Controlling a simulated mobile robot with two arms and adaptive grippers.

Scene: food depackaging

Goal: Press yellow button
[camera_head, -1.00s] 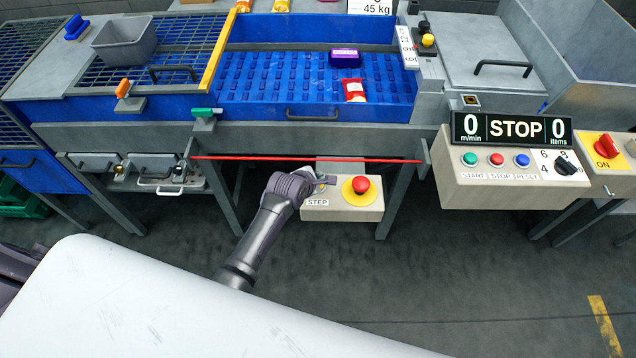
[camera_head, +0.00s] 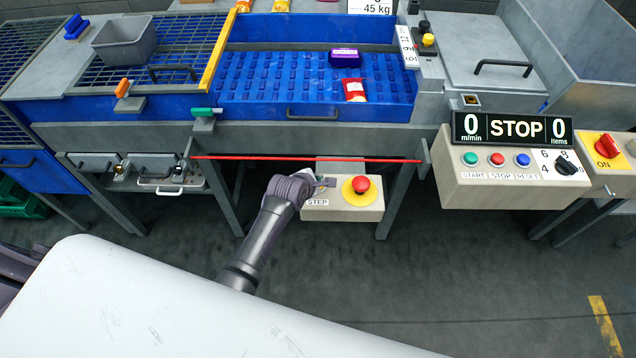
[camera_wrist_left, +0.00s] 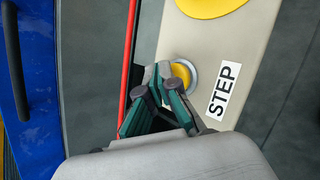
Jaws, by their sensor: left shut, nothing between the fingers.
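The yellow button (camera_wrist_left: 183,73) sits in a grey ring on the beige step box (camera_head: 345,208), beside the label STEP (camera_wrist_left: 223,91). In the left wrist view, the fingers of my left gripper (camera_wrist_left: 163,76) are shut and empty. Their tips overlap the left side of the button in that view; I cannot tell whether they touch it. In the head view my left gripper (camera_head: 326,181) is over the left part of the box and largely hides the button. My right gripper is not in view.
A red mushroom button (camera_head: 361,185) on a yellow disc is on the same box, right of my gripper. A red bar (camera_head: 300,158) runs just above the box, under the blue conveyor (camera_head: 260,95). A control panel (camera_head: 510,185) reading STOP is at the right.

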